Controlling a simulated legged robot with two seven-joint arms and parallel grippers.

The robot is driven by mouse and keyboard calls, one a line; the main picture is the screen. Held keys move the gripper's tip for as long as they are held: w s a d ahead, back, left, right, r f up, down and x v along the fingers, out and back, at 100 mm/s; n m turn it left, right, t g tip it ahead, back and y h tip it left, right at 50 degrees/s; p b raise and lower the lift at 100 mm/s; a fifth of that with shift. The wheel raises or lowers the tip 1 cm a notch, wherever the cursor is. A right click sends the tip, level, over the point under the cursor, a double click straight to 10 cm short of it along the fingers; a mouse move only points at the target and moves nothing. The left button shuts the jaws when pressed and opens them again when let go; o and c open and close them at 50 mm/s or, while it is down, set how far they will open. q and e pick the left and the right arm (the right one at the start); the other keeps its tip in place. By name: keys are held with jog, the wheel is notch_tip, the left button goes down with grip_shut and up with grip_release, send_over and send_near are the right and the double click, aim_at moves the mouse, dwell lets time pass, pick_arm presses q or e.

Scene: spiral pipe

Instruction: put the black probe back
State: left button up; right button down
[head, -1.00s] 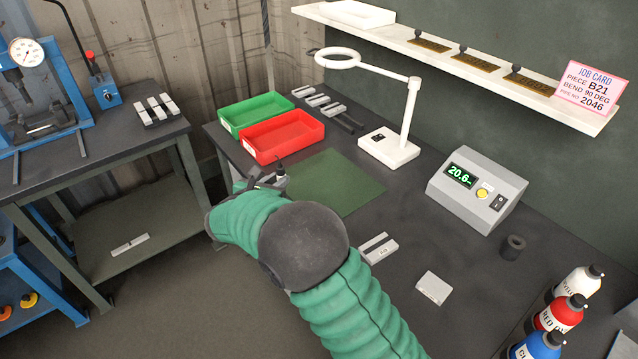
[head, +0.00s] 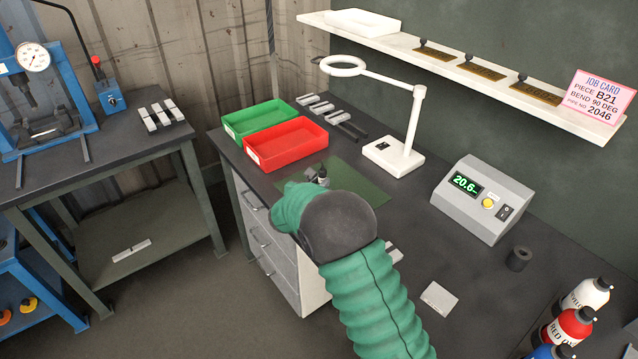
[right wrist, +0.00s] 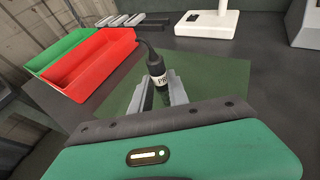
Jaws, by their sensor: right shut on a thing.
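The black probe (right wrist: 156,68) shows in the right wrist view, upright, with a white label and a dark cable or tip at its top. My right gripper (right wrist: 160,92) is shut on it, one grey finger on each side. In the head view the probe (head: 322,178) is small and partly hidden by my green-sleeved right arm, over the green mat (head: 362,190). A short dark hollow cylinder (head: 518,259) stands on the bench at the right, in front of the grey meter (head: 485,200) reading 20.6. My left gripper is not in view.
A red bin (head: 287,145) and a green bin (head: 259,124) stand left of the mat. A white ring lamp (head: 394,158) stands behind it. Several bottles (head: 572,325) stand at the lower right.

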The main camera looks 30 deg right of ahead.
jog(key=c, duration=1.3)
grip_release()
jog(key=shift+d+f, duration=0.25)
jog(key=shift+d, duration=0.05)
jog(key=shift+o, duration=0.2)
jog(key=shift+a, duration=0.1)
jog(key=shift+a+r, duration=0.1)
jog(key=shift+r+p, duration=0.35)
jog(key=v, duration=1.2)
jog(key=shift+f, duration=0.2)
jog(key=shift+s, duration=0.1)
